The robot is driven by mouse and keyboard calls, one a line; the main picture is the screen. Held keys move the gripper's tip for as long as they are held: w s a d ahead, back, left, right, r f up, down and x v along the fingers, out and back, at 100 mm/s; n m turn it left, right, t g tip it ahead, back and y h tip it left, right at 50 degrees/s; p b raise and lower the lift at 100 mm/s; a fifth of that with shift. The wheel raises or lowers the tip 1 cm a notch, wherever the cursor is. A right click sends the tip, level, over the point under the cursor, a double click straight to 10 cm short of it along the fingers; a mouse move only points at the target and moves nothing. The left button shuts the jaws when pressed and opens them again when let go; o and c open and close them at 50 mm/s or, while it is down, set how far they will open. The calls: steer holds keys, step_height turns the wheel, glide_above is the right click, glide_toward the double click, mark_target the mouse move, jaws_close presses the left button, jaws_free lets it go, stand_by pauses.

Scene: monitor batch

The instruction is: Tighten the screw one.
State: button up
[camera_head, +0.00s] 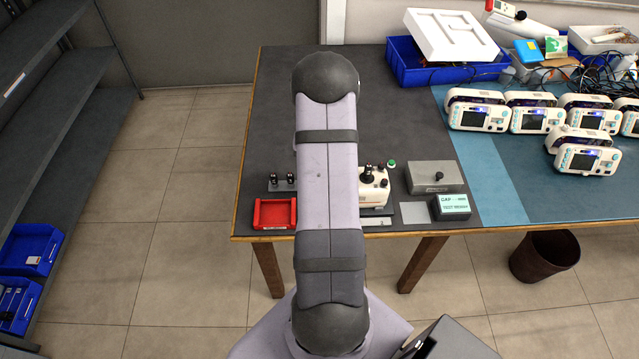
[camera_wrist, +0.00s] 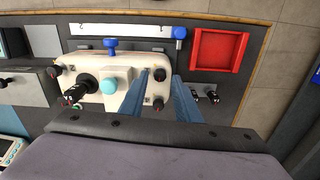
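A cream device (camera_wrist: 130,65) with black screws near its corners lies under my gripper; part of it shows beside my arm in the head view (camera_head: 375,190). My gripper (camera_wrist: 161,76) has two blue fingers spread apart, pointing at the device's right end. One black screw (camera_wrist: 160,74) appears between the fingertips, and a second (camera_wrist: 158,104) lies between the fingers in the picture. I cannot tell whether either is touched. Other screws sit at the left end (camera_wrist: 56,71). In the head view my arm hides the gripper.
A red tray (camera_head: 275,227) and a black holder (camera_wrist: 204,95) with two black pieces stand beside the device. A blue knob (camera_wrist: 180,33) rises near the tray. A grey box (camera_head: 434,178) and a cap-tester box (camera_head: 452,207) stand on the right. White instruments (camera_head: 540,118) fill the far right.

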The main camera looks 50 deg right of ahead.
steer(key=shift+n, duration=0.3)
steer(key=shift+f+b, duration=0.85)
steer(key=shift+f, duration=0.4)
jaws_close()
